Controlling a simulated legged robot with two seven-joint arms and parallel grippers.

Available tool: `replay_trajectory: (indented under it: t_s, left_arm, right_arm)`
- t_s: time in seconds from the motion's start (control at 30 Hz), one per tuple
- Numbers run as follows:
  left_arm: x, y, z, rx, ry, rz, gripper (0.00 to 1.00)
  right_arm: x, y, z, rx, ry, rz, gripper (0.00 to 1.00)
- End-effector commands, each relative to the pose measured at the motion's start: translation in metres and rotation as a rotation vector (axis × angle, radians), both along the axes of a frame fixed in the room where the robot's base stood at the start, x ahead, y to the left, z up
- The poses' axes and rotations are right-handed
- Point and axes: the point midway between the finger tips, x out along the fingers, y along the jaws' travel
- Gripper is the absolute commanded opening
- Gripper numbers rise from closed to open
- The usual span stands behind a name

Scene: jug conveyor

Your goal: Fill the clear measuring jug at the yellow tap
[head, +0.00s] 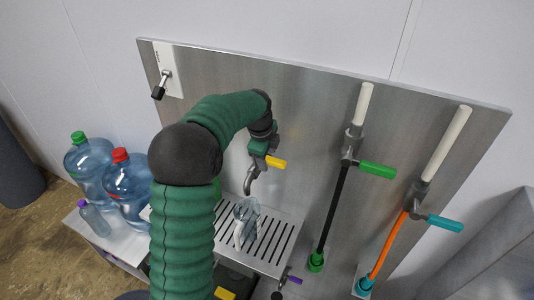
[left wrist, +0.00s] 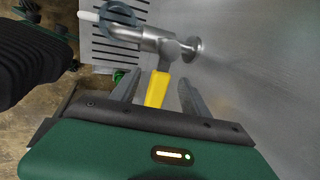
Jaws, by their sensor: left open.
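The clear measuring jug (head: 246,222) stands on a slotted metal tray (head: 284,224), below the spout of the metal tap (head: 251,180) with the yellow handle (head: 277,162). In the left wrist view the jug's round rim (left wrist: 119,10) shows beside the spout. My left gripper (head: 264,148) is at the tap, its arm coming over from the left. In the left wrist view its open fingers (left wrist: 157,82) lie either side of the yellow handle (left wrist: 157,91); I cannot tell whether they touch it. I cannot make out water flowing. My right gripper is out of view.
Two large blue bottles (head: 128,186) and a small bottle (head: 94,218) stand on a side surface at left. A green-handled valve (head: 377,170) and a teal-handled valve (head: 444,223) with hoses are on the metal panel (head: 310,120) at right. My arm hides part of the tray.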

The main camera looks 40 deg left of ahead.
Motion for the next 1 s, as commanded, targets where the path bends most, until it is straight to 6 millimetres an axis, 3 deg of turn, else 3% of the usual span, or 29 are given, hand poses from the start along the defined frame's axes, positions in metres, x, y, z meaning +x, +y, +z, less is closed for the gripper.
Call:
replay_trajectory:
  t_s: [0.27, 0.67, 1.0]
  left_arm:
    - [-0.0011, -0.0002, -0.0013, 0.0, -0.001, 0.0, 0.51]
    - [-0.0007, 0.0003, -0.0015, 0.0, 0.0, 0.001, 0.0]
    - [-0.0006, 0.0001, -0.002, -0.001, 0.001, 0.001, 0.0]
  right_arm:
    - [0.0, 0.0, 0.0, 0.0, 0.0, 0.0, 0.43]
    - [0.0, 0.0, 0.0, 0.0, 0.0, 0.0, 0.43]
    - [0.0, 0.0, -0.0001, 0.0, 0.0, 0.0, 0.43]
